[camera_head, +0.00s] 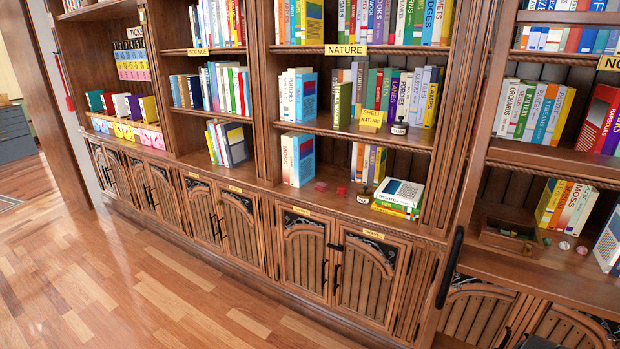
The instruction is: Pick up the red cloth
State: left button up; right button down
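I cannot pick out a red cloth with certainty. A small flat dark-red thing (320,186) lies on the cabinet ledge below the NATURE shelf. It is too small to tell whether it is cloth. A small red block-like thing (341,191) lies just right of it, apart from it. A narrow red thing (69,103) hangs at the far left beside the bookcase, and its kind is unclear. Neither of my grippers can be made out in the head view.
A long wooden bookcase full of books crosses the view, with closed cabinets (362,285) below. A book stack (399,196) and dark stamp-like thing (363,196) stand on the ledge. A wooden box (510,234) is at right. The wooden floor (130,270) at lower left is clear.

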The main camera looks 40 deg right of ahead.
aim_at(320, 187)
jog(key=z, duration=0.2)
jog(key=i, duration=1.6)
jog(key=z, duration=0.4)
